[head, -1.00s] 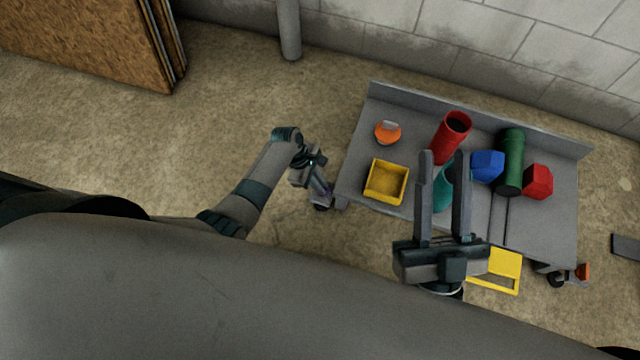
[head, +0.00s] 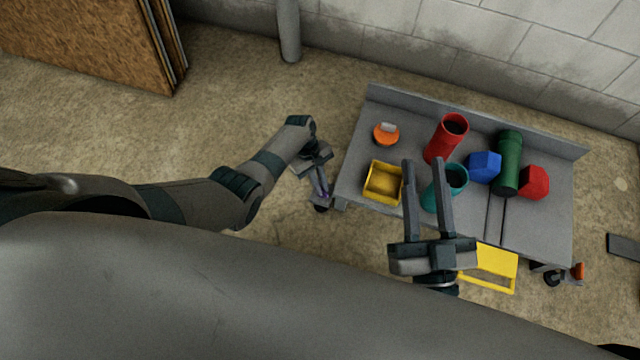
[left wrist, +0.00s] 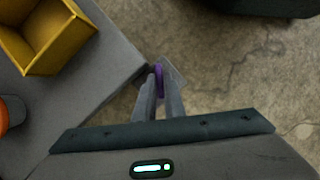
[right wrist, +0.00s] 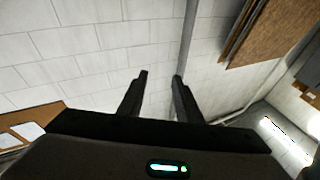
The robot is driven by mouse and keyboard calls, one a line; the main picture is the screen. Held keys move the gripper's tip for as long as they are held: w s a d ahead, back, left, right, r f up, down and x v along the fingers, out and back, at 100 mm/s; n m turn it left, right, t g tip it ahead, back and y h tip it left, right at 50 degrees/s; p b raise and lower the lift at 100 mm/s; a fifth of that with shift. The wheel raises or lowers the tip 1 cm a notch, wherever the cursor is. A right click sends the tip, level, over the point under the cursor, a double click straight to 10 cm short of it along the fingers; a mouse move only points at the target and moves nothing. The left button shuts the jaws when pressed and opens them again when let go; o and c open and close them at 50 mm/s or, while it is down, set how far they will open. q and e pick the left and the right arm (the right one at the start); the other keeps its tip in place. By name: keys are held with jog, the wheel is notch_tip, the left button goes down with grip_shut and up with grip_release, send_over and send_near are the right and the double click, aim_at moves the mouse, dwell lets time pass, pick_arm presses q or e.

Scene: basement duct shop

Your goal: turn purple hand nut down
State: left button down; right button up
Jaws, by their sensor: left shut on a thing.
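The purple hand nut (left wrist: 159,80) shows as a small purple strip between my left fingertips in the left wrist view, beside the corner of the grey bench. Only a sliver of it shows in the head view (head: 325,194), by the bench's near left corner. My left gripper (left wrist: 158,84) is shut on the nut, and its fingers hide most of it. My left gripper also shows in the head view (head: 321,187). My right gripper (head: 423,162) is open and empty, held over the front of the bench in the head view. In the right wrist view its fingers (right wrist: 160,77) stand apart.
The grey bench (head: 540,222) carries a yellow bin (head: 383,183), an orange item (head: 386,134), red (head: 445,139), teal (head: 443,190) and green (head: 508,163) cylinders, and blue (head: 485,166) and red (head: 535,182) blocks. A yellow frame (head: 490,267) is at its front. Floor left of it is clear.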

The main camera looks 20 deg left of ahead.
pick_arm(q)
jog(key=m, duration=0.2)
jog(key=shift+w+d+m+g+y, duration=0.1)
jog(key=shift+m+g+y, duration=0.3)
jog(key=m+y, duration=0.1)
jog(key=m, duration=0.2)
jog(key=m+g+y+b, duration=0.1)
jog(key=m, duration=0.2)
jog(key=shift+d, duration=0.2)
jog(key=shift+m+y+b, duration=0.35)
jog(key=shift+m+y, duration=0.25)
jog(key=shift+m, duration=0.6)
pick_arm(e)
jog(key=shift+s+d+r+t+y, duration=0.15)
jog(key=shift+s+r+t, duration=0.35)
jog(key=shift+r, duration=0.3)
jog(key=shift+s+r+t+y, duration=0.1)
jog(key=shift+s+r+t, duration=0.3)
jog(key=shift+r+t, duration=0.35)
jog(key=shift+s+d+r+t+y, duration=0.15)
jog(key=shift+s+r+t, duration=0.3)
jog(key=shift+r, duration=0.45)
pick_arm(q)
jog(key=c, duration=1.8)
grip_release()
jog(key=shift+c, duration=0.2)
jog(key=shift+w+r, duration=0.1)
pick_arm(e)
jog(key=shift+w+a, duration=0.1)
